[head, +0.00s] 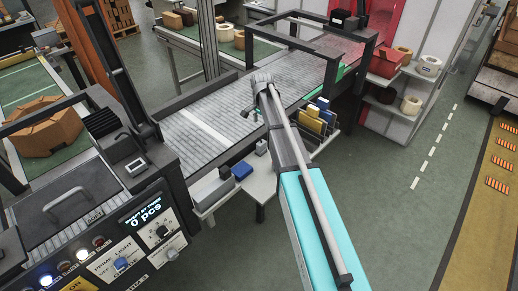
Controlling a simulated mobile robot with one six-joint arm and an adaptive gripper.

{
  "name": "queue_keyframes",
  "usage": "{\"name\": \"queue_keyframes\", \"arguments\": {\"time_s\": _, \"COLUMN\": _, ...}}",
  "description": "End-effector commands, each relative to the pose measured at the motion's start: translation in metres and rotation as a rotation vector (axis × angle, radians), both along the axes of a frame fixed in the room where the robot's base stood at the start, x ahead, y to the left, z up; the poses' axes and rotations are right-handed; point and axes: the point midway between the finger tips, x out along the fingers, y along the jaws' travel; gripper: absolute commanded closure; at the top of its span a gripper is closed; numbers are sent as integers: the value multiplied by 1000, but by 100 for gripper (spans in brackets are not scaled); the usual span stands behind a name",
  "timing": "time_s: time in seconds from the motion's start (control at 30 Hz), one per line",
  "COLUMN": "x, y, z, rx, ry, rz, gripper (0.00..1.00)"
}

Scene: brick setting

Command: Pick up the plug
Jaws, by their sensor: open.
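I cannot make out a plug for certain in the head view. A small grey object (261,147) stands at the conveyor's near edge, below my gripper, but it is too small to identify. My gripper (248,114) is at the far end of my arm, above the grey roller conveyor (205,133). It is small in the picture and appears empty, with its jaws open. My arm hides part of the conveyor's near side and the floor.
A white side shelf (262,184) beside the conveyor holds a grey box (212,189) and a blue box (242,169). Yellow and blue folders (317,117) stand right of my arm. A control panel (130,245) fills the lower left. Green floor (400,215) is clear at right.

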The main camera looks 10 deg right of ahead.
Motion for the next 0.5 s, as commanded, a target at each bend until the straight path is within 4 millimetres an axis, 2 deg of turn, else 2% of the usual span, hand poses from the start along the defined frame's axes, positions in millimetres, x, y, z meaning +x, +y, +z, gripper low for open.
{"name": "queue_keyframes", "arguments": {"time_s": 0.03, "x": 0, "y": 0, "z": -7, "rx": 0, "ry": 0, "rz": 0, "gripper": 20}}
{"name": "queue_keyframes", "arguments": {"time_s": 0.5, "x": 0, "y": 1, "z": -44, "rx": 0, "ry": 0, "rz": 1, "gripper": 20}}
